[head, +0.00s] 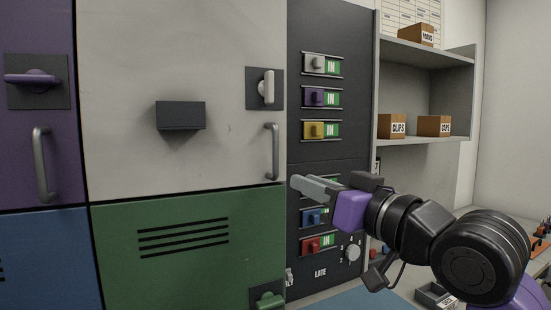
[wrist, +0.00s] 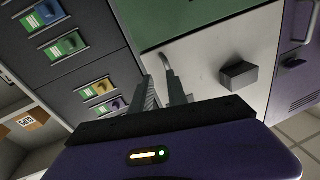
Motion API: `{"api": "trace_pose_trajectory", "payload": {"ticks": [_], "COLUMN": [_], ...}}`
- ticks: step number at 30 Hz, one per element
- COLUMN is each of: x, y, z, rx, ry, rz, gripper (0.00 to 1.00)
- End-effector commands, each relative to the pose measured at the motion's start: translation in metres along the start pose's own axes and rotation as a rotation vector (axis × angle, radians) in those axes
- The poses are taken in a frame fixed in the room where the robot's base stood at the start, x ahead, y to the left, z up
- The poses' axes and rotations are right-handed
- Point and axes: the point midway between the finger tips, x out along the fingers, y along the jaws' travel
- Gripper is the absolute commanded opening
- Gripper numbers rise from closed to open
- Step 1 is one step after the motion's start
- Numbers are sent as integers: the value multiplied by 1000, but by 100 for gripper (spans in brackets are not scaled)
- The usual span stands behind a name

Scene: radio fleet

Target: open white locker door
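The white locker door (head: 180,60) is shut, flush with its neighbours. It carries a grey bar handle (head: 273,151) near its right edge, a latch lever (head: 268,87) standing upright on a dark plate, and a dark box (head: 181,115). My gripper (head: 297,184) is at the handle's lower right in the head view, fingers pointing left, with a gap between them. In the wrist view the white door (wrist: 215,60) lies ahead, and the handle (wrist: 166,64) shows just beyond my fingertips (wrist: 158,82). Contact cannot be told. The latch is hidden there.
A dark panel (head: 345,170) with coloured switches stands right of the door. A green locker (head: 190,270) is below, a purple locker (head: 30,130) with its own handle at left. Shelves with small boxes (head: 434,126) and a desk are at right.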

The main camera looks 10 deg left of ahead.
Motion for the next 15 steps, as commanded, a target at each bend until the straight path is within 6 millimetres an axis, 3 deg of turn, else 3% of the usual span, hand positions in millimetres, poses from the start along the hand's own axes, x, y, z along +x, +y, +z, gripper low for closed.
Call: {"api": "trace_pose_trajectory", "payload": {"ticks": [1, 6, 11, 15], "x": [3, 8, 12, 27], "y": [-4, -14, -18, -18], "z": [-14, -37, -44, -44], "rx": [-35, -100, -119, -119], "ry": [-17, -70, -90, -92], "rz": [-8, -19, -22, -22], "gripper": [19, 19, 19, 19]}}
